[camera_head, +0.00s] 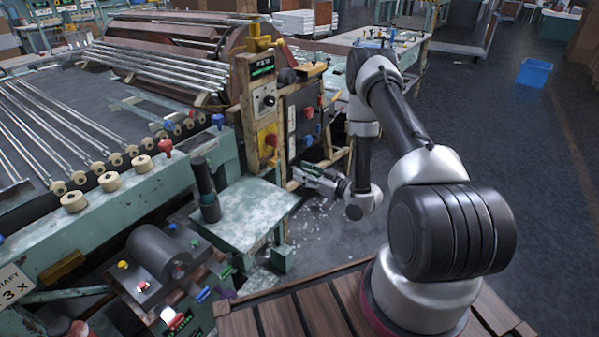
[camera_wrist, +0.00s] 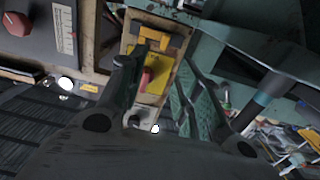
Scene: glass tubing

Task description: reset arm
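My arm reaches from the wooden-slatted base toward the machine's control post. My gripper (camera_head: 312,178) is at the post's lower part, beside the green metal table. In the wrist view my gripper (camera_wrist: 165,65) shows two fingers spread wide apart, with nothing held between them. Beyond the fingers is a red switch handle (camera_wrist: 146,79) on a yellow plate (camera_wrist: 155,86), apart from both fingers. The same red handle (camera_head: 271,140) shows in the head view, above and left of the gripper.
A green table (camera_head: 245,207) with a dark upright cylinder (camera_head: 206,190) stands left of the gripper. The control post (camera_head: 262,100) and a dark switch panel (camera_head: 303,118) are close by. Glass tubes (camera_head: 60,125) lie on the machine at left. Open floor (camera_head: 530,180) lies right, with a blue bin (camera_head: 534,72).

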